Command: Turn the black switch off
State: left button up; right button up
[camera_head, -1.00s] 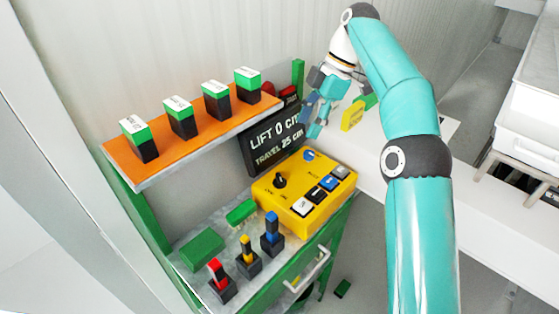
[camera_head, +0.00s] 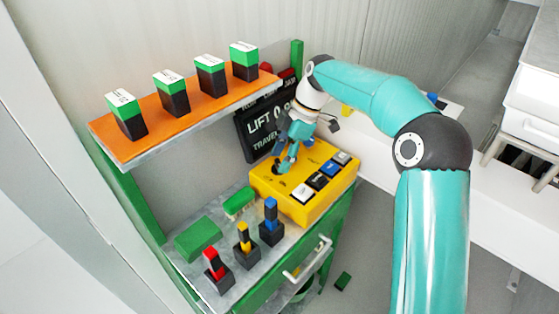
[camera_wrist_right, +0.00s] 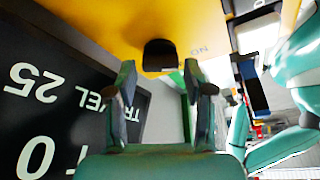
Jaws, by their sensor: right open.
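The black switch (camera_wrist_right: 159,55) is a dark knob on the face of the yellow control box (camera_head: 309,202). In the right wrist view it stands just beyond and between my fingertips, with the word "ON" on the yellow face beside it. In the head view the switch is mostly hidden behind my right gripper (camera_head: 284,165). My right gripper is over the upper left part of the box. Its two fingers also show in the right wrist view (camera_wrist_right: 158,85), apart, with nothing held between them. I cannot tell if they touch the switch. My left gripper is not in view.
Black, white and blue buttons (camera_head: 318,181) sit on the box's right side. A lift display (camera_head: 258,130) stands behind. Red, yellow and blue levers (camera_head: 242,238) stand in front. An orange shelf (camera_head: 140,142) bears several green and black blocks above.

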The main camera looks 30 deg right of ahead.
jog(key=shift+a+f, duration=0.25)
jog(key=shift+f, duration=0.3)
jog(key=c, duration=0.9)
jog(key=shift+o, duration=0.2)
